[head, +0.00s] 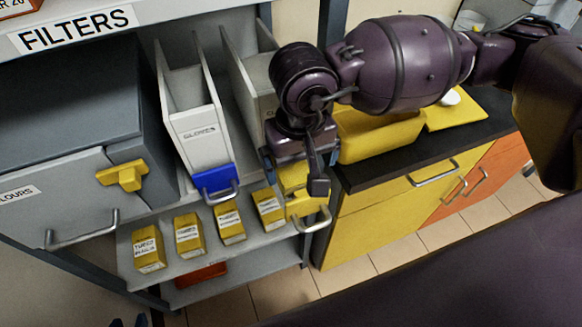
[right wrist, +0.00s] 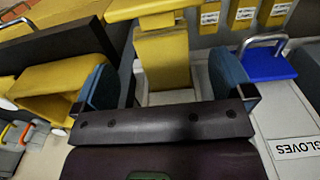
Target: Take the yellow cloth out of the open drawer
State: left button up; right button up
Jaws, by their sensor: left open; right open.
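The open drawer is a pale grey bin with a yellow front and handle (head: 308,207); its yellow front edge also shows in the right wrist view (right wrist: 150,9). The yellow cloth (right wrist: 165,60) lies inside it as a folded block. In the head view, only a yellow patch of the cloth (head: 292,177) shows under my right gripper (head: 293,176). My right gripper is open over the drawer, with its blue-grey fingers on either side of the cloth in the right wrist view (right wrist: 165,88). My left gripper (head: 129,322) is open at the bottom edge, far from the drawer, mostly out of frame.
A gloves bin (head: 198,135) with a blue handle stands left of the drawer. Several yellow labelled boxes (head: 188,236) line the shelf in front. A grey cabinet (head: 60,150) is at left. A dark counter (head: 430,142) with a yellow bin (head: 380,137) stands close on the right.

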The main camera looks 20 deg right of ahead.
aim_at(297, 177)
jog(key=shift+w+a+f, duration=0.1)
jog(key=shift+w+f, duration=0.05)
jog(key=shift+f, duration=2.45)
jog(key=shift+c, duration=0.2)
jog(key=c, duration=1)
